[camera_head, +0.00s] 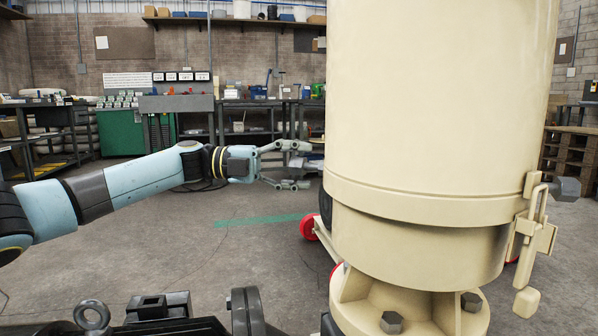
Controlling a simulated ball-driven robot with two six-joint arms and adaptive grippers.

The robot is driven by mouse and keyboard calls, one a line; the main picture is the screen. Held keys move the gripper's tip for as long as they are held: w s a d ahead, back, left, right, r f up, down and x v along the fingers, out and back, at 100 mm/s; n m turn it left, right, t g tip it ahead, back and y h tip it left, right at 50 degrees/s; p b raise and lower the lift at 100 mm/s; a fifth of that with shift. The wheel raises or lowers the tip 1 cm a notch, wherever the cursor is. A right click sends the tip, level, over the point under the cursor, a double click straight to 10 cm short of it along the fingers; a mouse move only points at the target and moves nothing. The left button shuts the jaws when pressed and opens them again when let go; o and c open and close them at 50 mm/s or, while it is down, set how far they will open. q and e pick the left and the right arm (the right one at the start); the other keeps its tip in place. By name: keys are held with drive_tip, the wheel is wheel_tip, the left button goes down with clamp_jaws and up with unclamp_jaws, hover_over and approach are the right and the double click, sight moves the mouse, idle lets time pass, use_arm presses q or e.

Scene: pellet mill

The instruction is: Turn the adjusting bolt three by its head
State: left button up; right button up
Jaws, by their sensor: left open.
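My left arm reaches in from the left. My left gripper (305,165) is open and empty, its fingers pointing right toward the side of the large cream cylinder (440,110). It appears in the air left of the cylinder; the depth between them is hard to judge. Dark hex bolt heads show on the cylinder's lower flange: a front bolt (391,322) and a second bolt (471,302). Another grey hex bolt (566,188) sticks out at the right by a cream latch (532,235). I cannot tell which is adjusting bolt three. My right gripper is not in view.
The cylinder fills the right half and hides what is behind it. Red parts (308,227) show low at its left. Dark machine parts with an eye bolt (92,314) stand at the bottom left. Open concrete floor (160,245) lies under my arm; workbenches line the back.

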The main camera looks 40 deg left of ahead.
use_arm(q)
drive_tip(key=shift+d, duration=0.1)
clamp_jaws()
idle(0.3)
